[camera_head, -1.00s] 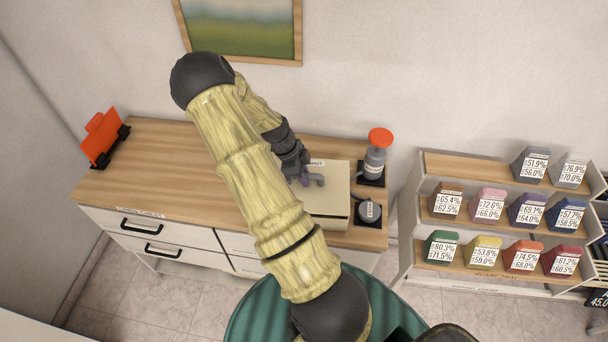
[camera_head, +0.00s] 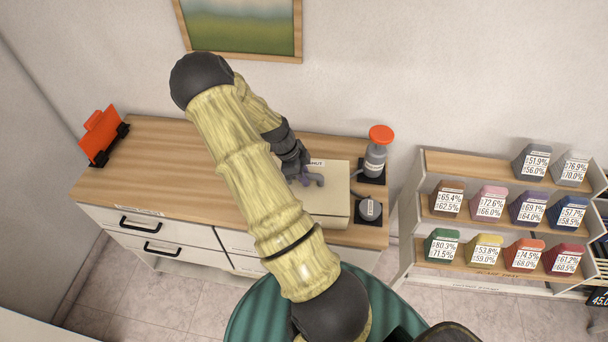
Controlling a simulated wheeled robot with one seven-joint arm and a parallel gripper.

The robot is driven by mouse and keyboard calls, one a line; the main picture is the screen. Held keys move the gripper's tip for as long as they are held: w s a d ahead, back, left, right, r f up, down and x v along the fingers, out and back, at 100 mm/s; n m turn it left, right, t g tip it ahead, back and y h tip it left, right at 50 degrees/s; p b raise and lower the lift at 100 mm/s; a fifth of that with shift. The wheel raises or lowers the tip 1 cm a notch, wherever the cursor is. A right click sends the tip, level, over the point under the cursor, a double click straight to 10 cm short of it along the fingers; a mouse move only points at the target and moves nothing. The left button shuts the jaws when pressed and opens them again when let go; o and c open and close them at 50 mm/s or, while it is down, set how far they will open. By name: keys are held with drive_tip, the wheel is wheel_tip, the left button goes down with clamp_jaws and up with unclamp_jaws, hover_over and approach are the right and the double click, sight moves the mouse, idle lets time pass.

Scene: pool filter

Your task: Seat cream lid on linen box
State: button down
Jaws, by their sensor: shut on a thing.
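The cream lid (camera_head: 332,199) is a flat cream panel at the right part of the wooden counter, partly hidden behind my arm. My gripper (camera_head: 306,181) is over the lid and shut on its grey-purple handle (camera_head: 317,180). The linen box is under the lid and mostly hidden; a thin strip of its front side (camera_head: 333,222) shows below the lid's front edge. From this angle I cannot tell whether the lid lies flush on the box. A white label shows at the lid's back edge.
A grey bottle with an orange cap (camera_head: 376,155) and a dark round-topped device (camera_head: 369,210) stand close to the lid's right. An orange item in a black holder (camera_head: 101,136) stands far left. The counter's left half (camera_head: 150,170) is clear.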

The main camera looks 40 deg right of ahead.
idle(0.3)
drive_tip(key=c, duration=1.2)
unclamp_jaws()
drive_tip(key=b+v, duration=0.3)
drive_tip(key=v, duration=1.4)
drive_tip(key=shift+r, duration=0.15)
drive_tip(key=shift+a, duration=0.1)
drive_tip(key=s+a+n+t+y, duration=0.1)
drive_tip(key=s+a+n+t, duration=0.2)
drive_tip(key=s+a+n, duration=0.3)
drive_tip(key=s+a+n+t+y, duration=0.2)
drive_tip(key=s+a+n, duration=0.4)
drive_tip(key=a+n, duration=0.8)
drive_tip(key=n, duration=0.7)
drive_tip(key=shift+a+r+t, duration=0.25)
drive_tip(key=shift+a+t, duration=0.1)
drive_tip(key=shift+t, duration=0.05)
